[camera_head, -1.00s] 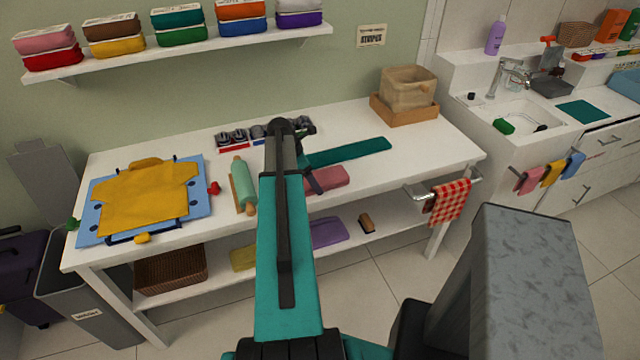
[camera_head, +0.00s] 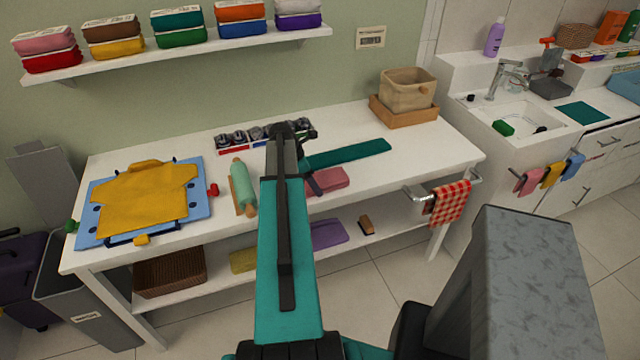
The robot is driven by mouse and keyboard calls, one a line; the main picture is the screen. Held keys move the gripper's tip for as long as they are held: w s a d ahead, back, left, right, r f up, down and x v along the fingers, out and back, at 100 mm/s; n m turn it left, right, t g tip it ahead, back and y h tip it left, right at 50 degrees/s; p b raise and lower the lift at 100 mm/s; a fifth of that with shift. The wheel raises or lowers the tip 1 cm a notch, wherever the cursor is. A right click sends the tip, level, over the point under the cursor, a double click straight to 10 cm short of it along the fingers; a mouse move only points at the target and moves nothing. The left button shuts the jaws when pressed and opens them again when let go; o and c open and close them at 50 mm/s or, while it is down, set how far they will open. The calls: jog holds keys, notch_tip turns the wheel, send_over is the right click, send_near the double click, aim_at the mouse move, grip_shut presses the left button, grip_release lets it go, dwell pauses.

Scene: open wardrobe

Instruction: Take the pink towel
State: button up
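A small pink towel (camera_head: 529,182) hangs at the left end of the rail on the sink cabinet front, at the right of the view. A yellow towel (camera_head: 553,173) and a blue towel (camera_head: 573,164) hang beside it on the same rail. My teal arm reaches up the middle of the picture over the work table, well to the left of the towels. Dark parts show beside the arm above the table, but my gripper's fingers cannot be made out, so its opening is unclear. Nothing of mine touches the pink towel.
The white table (camera_head: 440,150) holds a rolling pin (camera_head: 243,187), a pink slab (camera_head: 328,181) and a wooden box (camera_head: 405,112). A red checked cloth (camera_head: 449,203) hangs at its right end. A grey block (camera_head: 530,285) stands in the right foreground. Tiled floor shows between table and block.

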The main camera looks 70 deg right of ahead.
dwell(0.6)
jog(key=shift+r+p, duration=2.5)
jog(key=shift+r, duration=1.05)
